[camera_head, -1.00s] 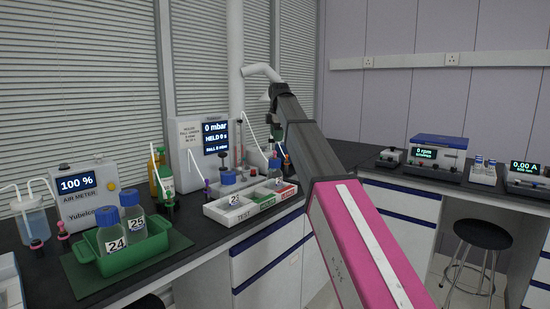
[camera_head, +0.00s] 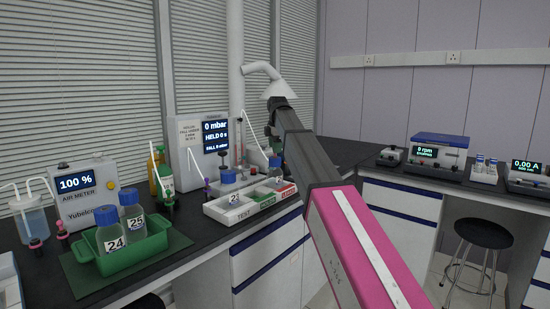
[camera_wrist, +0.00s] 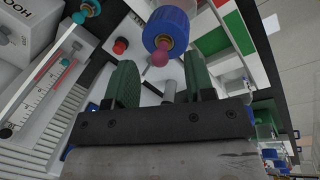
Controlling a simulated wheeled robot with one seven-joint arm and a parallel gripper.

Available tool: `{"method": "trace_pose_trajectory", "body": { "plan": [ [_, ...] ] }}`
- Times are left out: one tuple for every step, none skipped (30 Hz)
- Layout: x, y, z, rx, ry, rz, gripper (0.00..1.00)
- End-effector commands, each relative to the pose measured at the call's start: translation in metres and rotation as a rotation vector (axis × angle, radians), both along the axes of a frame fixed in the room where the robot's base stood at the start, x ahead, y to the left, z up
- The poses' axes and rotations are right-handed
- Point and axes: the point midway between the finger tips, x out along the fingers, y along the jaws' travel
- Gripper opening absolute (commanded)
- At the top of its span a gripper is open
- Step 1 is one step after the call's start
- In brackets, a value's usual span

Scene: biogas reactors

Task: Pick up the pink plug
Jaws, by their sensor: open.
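A small pink plug (camera_head: 62,232) stands on the dark bench at the left, beside the air meter, in the head view. In the wrist view a rounded pink knob (camera_wrist: 160,58) shows at a blue cap with a brass-coloured collar, just beyond the fingers; I cannot tell whether it is a plug of the same kind. My gripper (camera_wrist: 162,84) has two green fingers spread apart with nothing between them. In the head view my arm reaches over the bench near the pressure unit and largely hides the gripper.
A green tray (camera_head: 157,244) holds bottles 24 and 25. A white sectioned tray (camera_head: 228,214) stands below my arm. The pressure unit (camera_head: 186,133) and air meter (camera_head: 78,196) line the back. In the wrist view a red plug (camera_wrist: 120,46) and a teal plug (camera_wrist: 90,7) show nearby.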

Motion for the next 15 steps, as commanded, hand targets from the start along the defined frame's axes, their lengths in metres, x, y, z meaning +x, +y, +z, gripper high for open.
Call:
{"method": "trace_pose_trajectory", "body": {
  "plan": [
    [0.001, 0.000, -0.008, 0.000, 0.001, 0.000, 0.49],
    [0.002, 0.001, -0.012, 0.000, 0.000, 0.000, 0.49],
    [0.003, 0.001, -0.016, 0.000, 0.000, 0.000, 0.49],
    [0.003, 0.001, -0.018, 0.000, 0.000, 0.000, 0.49],
    [0.003, 0.001, -0.020, 0.000, 0.000, 0.000, 0.49],
    [0.004, 0.001, -0.020, 0.000, 0.000, 0.000, 0.49],
    [0.004, 0.001, -0.021, 0.000, -0.001, 0.000, 0.49],
    [0.004, 0.001, -0.020, 0.000, -0.001, 0.000, 0.49],
    [0.004, 0.001, -0.020, 0.000, -0.001, 0.000, 0.49],
    [0.004, 0.001, -0.020, 0.000, -0.001, 0.000, 0.49],
    [0.004, 0.001, -0.020, 0.000, -0.001, 0.000, 0.49],
    [0.004, 0.001, -0.020, 0.000, -0.001, 0.000, 0.39],
    [0.004, 0.001, -0.020, 0.000, -0.001, 0.000, 0.30],
    [0.004, 0.001, -0.020, 0.000, -0.001, 0.000, 0.20],
    [0.004, 0.001, -0.020, 0.000, -0.001, 0.000, 0.07]
  ]
}}
